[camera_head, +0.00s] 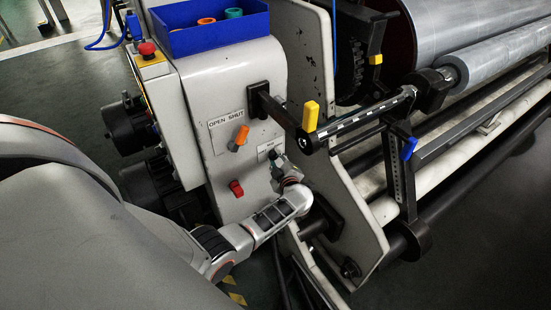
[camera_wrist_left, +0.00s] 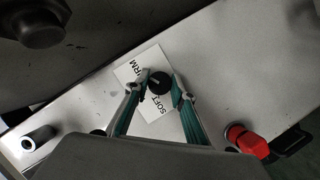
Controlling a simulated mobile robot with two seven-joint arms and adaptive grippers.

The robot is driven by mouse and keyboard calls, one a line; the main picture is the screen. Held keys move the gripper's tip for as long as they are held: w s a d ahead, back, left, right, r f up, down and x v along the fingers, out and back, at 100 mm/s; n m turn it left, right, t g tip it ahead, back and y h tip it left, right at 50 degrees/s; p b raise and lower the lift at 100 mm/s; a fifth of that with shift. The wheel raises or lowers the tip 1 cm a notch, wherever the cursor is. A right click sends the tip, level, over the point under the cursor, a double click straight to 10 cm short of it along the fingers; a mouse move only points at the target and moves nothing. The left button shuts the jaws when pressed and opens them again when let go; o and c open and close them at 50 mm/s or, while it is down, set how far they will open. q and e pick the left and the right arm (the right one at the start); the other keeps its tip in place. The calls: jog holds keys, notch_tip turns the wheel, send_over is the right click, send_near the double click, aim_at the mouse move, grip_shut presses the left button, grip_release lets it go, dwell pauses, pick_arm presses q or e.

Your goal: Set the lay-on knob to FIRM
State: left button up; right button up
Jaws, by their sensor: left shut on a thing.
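The lay-on knob (camera_wrist_left: 159,82) is a small black round knob on a white label plate (camera_wrist_left: 155,56) in the left wrist view. The plate reads SOFT on one side and ends in "RM" on the other; a finger covers part of it. A faint light mark shows on the knob, but its exact setting is hard to tell. My left gripper (camera_wrist_left: 160,87) has one teal-padded finger on each side of the knob and is closed on it. In the head view my left gripper (camera_head: 277,168) is at the cabinet's front face and hides the knob. My right gripper is not in view.
An orange handle (camera_head: 240,137) under an OPEN SHUT label (camera_head: 227,120) and a red knob (camera_head: 236,188) sit close by on the cabinet. The red knob also shows in the wrist view (camera_wrist_left: 247,141). A black arm with a yellow grip (camera_head: 310,115) juts out above my gripper.

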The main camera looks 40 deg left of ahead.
pick_arm(q)
jog(key=o, duration=1.1)
jog(key=shift+f, duration=0.1)
jog(key=shift+d, duration=0.1)
jog(key=v, duration=1.2)
